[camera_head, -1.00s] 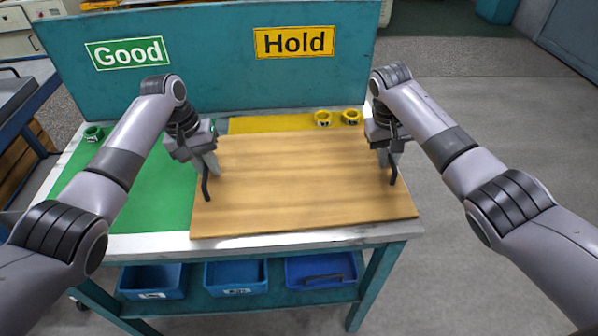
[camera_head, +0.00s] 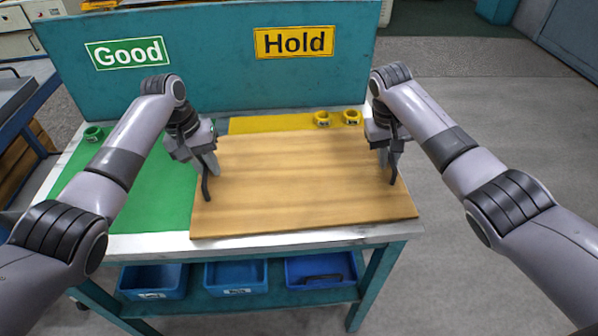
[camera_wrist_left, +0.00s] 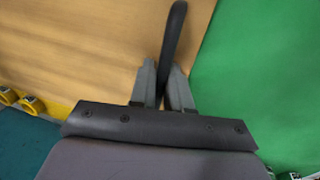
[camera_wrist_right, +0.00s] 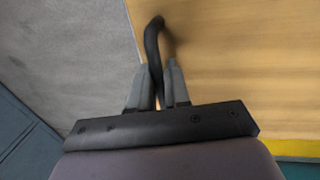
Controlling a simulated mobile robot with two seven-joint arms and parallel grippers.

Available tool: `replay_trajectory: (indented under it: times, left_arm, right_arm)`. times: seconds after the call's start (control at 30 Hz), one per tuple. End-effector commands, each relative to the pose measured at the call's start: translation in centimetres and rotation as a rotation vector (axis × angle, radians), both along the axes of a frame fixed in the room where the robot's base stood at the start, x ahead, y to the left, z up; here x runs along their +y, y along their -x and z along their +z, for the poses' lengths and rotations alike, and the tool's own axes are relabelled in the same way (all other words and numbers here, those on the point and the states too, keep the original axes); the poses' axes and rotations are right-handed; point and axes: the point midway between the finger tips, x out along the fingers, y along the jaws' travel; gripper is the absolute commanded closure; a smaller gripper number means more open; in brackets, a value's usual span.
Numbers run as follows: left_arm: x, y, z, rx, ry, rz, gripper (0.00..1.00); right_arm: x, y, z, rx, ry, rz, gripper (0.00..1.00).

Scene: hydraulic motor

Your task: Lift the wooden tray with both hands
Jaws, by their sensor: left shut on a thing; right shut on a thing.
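The wooden tray (camera_head: 305,185) is a flat light-brown board with a black handle at each side. It covers the middle and right of the workbench top. My left gripper (camera_head: 209,170) is shut on the left black handle (camera_head: 206,187); that handle also shows between the fingers in the left wrist view (camera_wrist_left: 173,45). My right gripper (camera_head: 393,155) is shut on the right black handle (camera_head: 393,175), which also shows in the right wrist view (camera_wrist_right: 152,45). The tray looks level; I cannot tell whether it touches the bench.
The workbench has a green area (camera_head: 150,190) at left and a yellow strip (camera_head: 265,124) behind the tray. Two yellow rings (camera_head: 322,118) (camera_head: 351,117) and a green ring (camera_head: 94,133) stand on it. A teal back panel (camera_head: 210,70) with signs rises behind. Blue bins sit below.

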Motion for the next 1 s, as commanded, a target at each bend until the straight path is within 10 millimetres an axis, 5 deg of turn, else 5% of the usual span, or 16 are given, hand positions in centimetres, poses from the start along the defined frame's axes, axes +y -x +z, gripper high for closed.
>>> replay_trajectory:
  times: [0.57, 1.0]
  left_arm:
    - [0.0, -0.1, 0.7, -0.004, 0.001, 0.0, 1.0]
    - [0.0, -0.1, 3.9, -0.003, 0.002, 0.0, 1.0]
  right_arm:
    - [0.1, -0.1, 0.7, -0.004, -0.001, 0.002, 1.0]
    - [0.1, -0.1, 3.9, -0.004, -0.001, 0.002, 1.0]
